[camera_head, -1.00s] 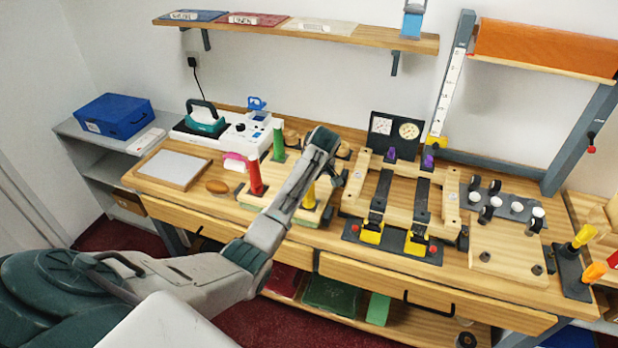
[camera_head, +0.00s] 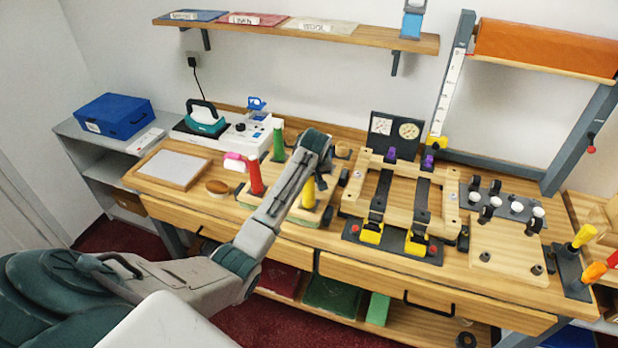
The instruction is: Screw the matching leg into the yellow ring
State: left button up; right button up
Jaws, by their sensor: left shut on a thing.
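A yellow leg (camera_head: 308,193) stands roughly upright on a low wooden piece with green parts (camera_head: 285,212). My wrist and forearm cover the fingers and the leg's upper end. The yellow ring cannot be made out; the foot of the yellow leg is small and partly shaded. My right gripper is not in view.
A wooden frame with black straps and yellow clamps (camera_head: 370,233) stands right of the wooden piece. A brown oval brush (camera_head: 217,187) and a framed tray (camera_head: 150,178) lie to the left. Coloured handles (camera_head: 585,236) stand at the far right. The bench's front strip is mostly clear.

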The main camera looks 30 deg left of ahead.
pick_arm(q)
jog(key=m+h, duration=0.1)
jog(key=m, duration=0.2)
jog(key=m+t+h, duration=0.1)
jog(key=m, duration=0.2)
jog(key=shift+a+m, duration=0.1)
jog(key=shift+m, duration=0.3)
jog(key=m+h, duration=0.1)
jog(key=m, duration=0.2)
jog(key=shift+h, duration=0.3)
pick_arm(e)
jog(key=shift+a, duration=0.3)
pick_arm(q)
jog(key=o, duration=0.7)
jog(key=shift+o, duration=0.2)
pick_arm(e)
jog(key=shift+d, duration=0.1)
